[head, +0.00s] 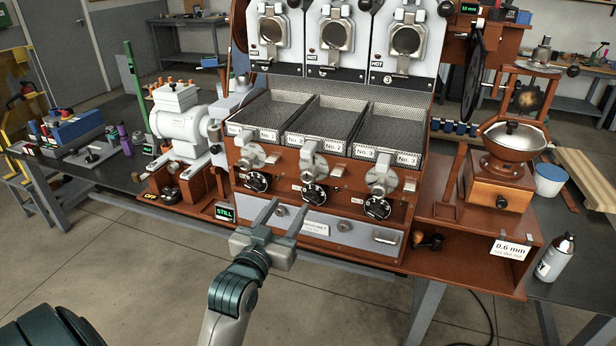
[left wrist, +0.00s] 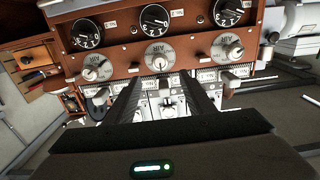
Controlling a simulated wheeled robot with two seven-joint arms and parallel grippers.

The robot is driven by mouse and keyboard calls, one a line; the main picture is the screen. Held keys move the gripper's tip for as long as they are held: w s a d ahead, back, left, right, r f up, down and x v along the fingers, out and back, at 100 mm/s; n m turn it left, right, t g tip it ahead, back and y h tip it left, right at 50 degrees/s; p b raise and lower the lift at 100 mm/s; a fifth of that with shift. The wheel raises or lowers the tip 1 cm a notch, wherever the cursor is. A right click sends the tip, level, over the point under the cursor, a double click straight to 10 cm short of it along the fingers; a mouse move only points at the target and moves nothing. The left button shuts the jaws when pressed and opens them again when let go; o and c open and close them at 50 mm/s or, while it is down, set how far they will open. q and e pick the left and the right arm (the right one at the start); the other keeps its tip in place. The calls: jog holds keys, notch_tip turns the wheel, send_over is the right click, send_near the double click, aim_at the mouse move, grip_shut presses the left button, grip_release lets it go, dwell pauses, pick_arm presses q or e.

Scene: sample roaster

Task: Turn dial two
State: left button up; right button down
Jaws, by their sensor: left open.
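Dial two, the middle one of three black round dials with white marks, is on the roaster's copper front in the head view (head: 314,195) and at the top of the left wrist view (left wrist: 154,18). Its exact setting is too small to read. My left gripper (head: 289,206) is open and empty, its fingers pointing at the roaster front, low and a little left of dial two. In the left wrist view its dark fingers (left wrist: 162,88) reach toward the panel with nothing between them. No contact with the dial shows. My right gripper is not in view.
Dial one (head: 257,182) and dial three (head: 377,207) flank dial two. Silver knobs (head: 316,161) stick out above the dials, below mesh trays. A grinder (head: 502,170) stands right, a white machine (head: 180,125) left.

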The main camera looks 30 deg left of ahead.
pick_arm(q)
send_near(306, 180)
jog(key=w, duration=0.1)
jog(key=p+x, duration=0.1)
jog(key=x, duration=0.7)
jog(key=shift+w+a+r+p, duration=0.15)
jog(key=shift+w+p, duration=0.1)
jog(key=shift+p, duration=0.15)
jog(key=shift+w+a, duration=0.15)
jog(key=shift+w, duration=0.6)
jog(key=c, duration=1.1)
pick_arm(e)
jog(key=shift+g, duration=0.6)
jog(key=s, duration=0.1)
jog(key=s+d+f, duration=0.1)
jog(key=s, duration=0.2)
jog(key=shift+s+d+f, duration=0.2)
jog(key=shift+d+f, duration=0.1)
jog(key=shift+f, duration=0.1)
